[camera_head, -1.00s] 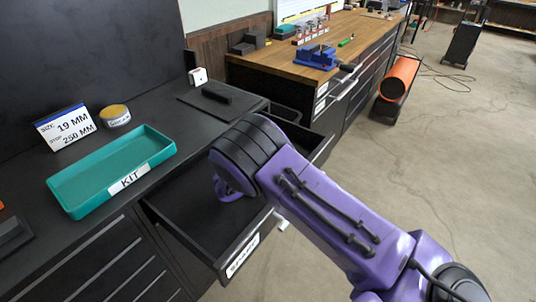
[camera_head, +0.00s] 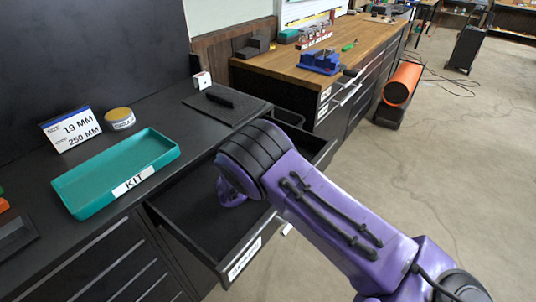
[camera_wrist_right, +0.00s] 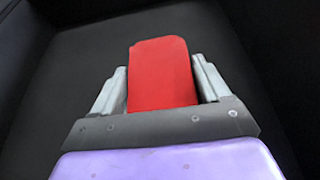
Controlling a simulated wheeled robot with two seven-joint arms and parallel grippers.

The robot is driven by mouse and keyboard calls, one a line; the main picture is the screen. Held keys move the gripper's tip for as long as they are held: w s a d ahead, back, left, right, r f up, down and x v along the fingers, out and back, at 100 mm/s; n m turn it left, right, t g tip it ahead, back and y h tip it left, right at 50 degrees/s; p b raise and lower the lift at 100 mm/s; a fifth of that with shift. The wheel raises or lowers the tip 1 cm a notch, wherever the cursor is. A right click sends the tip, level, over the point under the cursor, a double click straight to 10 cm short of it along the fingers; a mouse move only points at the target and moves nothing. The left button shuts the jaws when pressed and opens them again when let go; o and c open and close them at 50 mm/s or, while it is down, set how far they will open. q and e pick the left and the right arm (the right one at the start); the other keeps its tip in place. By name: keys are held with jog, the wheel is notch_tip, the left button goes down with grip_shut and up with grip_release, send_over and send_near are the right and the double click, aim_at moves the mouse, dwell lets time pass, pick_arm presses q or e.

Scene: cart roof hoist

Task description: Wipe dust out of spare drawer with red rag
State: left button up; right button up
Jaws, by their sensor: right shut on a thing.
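The spare drawer (camera_head: 190,212) is pulled open from the dark cabinet, with a white label on its front. My right arm reaches into it from the right in the head view, and its own links hide the fingers there. In the right wrist view, my right gripper (camera_wrist_right: 163,88) is shut on the red rag (camera_wrist_right: 162,70), which sits between its two pale fingers. The dark drawer floor (camera_wrist_right: 85,60) lies beyond the rag. I cannot tell whether the rag touches the floor, and no dust can be made out. My left gripper is not in view.
A teal KIT tray (camera_head: 112,178), a size sign (camera_head: 70,128) and a round tin (camera_head: 119,118) stand on the dark counter left of the drawer. A wooden bench (camera_head: 345,45) with a blue vise (camera_head: 320,62) stands behind. Open floor (camera_head: 440,170) lies to the right.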

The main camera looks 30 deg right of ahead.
notch_tip(320, 180, up, 2)
jog(key=shift+d+r+p, duration=0.1)
jog(key=shift+r+p, duration=0.15)
jog(key=shift+p, duration=0.05)
jog(key=shift+r+p, duration=1.95)
jog(key=shift+r, duration=0.8)
